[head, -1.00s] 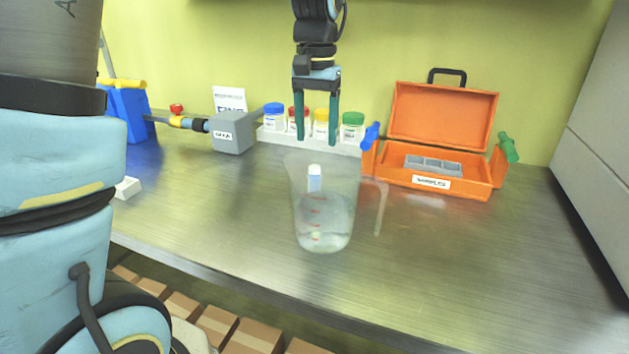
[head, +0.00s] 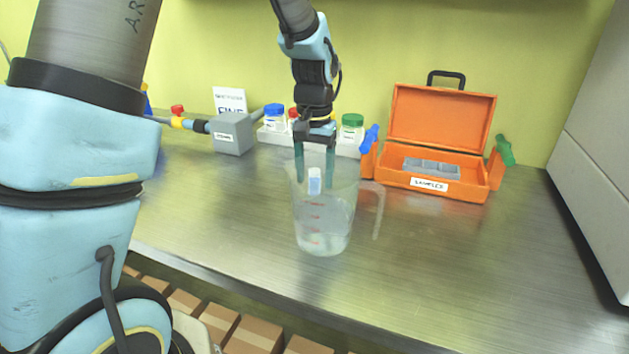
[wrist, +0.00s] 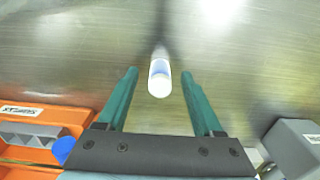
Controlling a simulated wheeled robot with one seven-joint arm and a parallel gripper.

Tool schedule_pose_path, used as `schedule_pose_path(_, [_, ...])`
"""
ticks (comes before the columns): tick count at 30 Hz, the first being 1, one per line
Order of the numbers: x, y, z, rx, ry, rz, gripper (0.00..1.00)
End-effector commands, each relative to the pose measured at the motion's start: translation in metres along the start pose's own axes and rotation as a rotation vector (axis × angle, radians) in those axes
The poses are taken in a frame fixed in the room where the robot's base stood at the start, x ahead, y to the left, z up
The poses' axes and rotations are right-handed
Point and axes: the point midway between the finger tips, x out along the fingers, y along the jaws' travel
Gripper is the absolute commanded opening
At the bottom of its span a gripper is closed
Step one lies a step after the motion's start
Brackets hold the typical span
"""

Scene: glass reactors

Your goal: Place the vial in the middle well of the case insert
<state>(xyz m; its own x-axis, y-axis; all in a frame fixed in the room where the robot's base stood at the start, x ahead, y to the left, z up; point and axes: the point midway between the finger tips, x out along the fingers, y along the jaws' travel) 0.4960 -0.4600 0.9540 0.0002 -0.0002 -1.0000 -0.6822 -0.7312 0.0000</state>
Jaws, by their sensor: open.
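The vial (head: 314,186), with a white cap and pale blue body, stands upright on the bench. In the head view it shows through the clear measuring jug. In the wrist view the vial (wrist: 160,78) shows from above, with no jug wall seen around it. My gripper (head: 315,174) is open and empty above the vial, pointing down. In the wrist view its fingertips (wrist: 160,74) lie either side of the vial, apart from it. The grey case insert (head: 447,171) sits in the open orange case (head: 400,182) at the right; its wells look empty.
The clear jug (head: 325,225) with a handle stands in front of the vial. Behind are a rack with blue-, red- and green-lidded jars (head: 352,128) and a grey box (head: 233,134). Blue (head: 370,138) and green (head: 504,150) clips flank the case. The right bench is clear.

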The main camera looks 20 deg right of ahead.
Motion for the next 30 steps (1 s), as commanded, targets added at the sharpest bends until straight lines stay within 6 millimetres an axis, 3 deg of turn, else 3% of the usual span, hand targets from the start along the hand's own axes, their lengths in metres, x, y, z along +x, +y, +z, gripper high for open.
schedule_pose_path(2, [-0.0001, 0.0, 0.0, 0.0, 0.0, 0.0, 0.64])
schedule_pose_path(19, [-0.0004, 0.0, 0.0, 0.0, 0.0, 0.0, 0.0])
schedule_pose_path(30, [-0.0006, 0.0, 0.0, 0.0, 0.0, 0.0, 0.0])
